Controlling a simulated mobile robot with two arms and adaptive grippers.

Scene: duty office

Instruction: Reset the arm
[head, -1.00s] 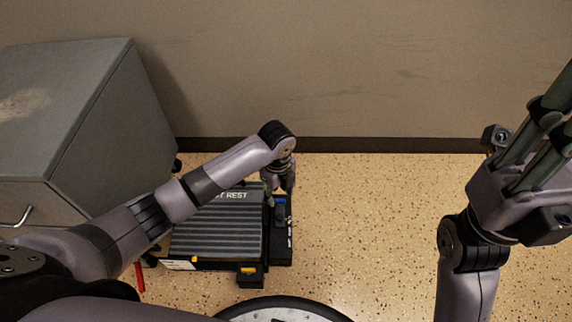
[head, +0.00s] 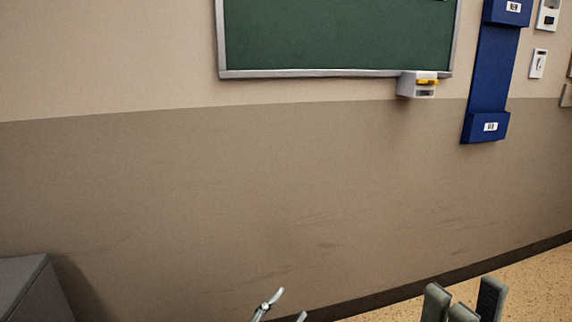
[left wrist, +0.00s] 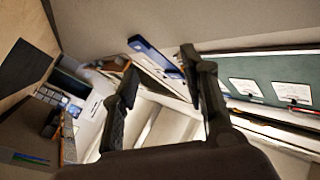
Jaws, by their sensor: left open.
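My left gripper (head: 286,308) shows at the bottom edge of the head view, left of my right one. Its thin pale fingertips stand apart. In the left wrist view, its two dark fingers (left wrist: 160,63) are spread with nothing between them. My right gripper (head: 464,302) shows only as grey-green finger parts at the bottom right of the head view. Most of both arms is out of the head view.
A grey cabinet (head: 22,285) is at the lower left. A green board (head: 340,35) with a small holder (head: 417,84) and a blue wall rack (head: 491,85) hang on the wall (head: 200,200). Speckled floor (head: 540,275) shows at lower right. A whiteboard tray lies right in the left wrist view.

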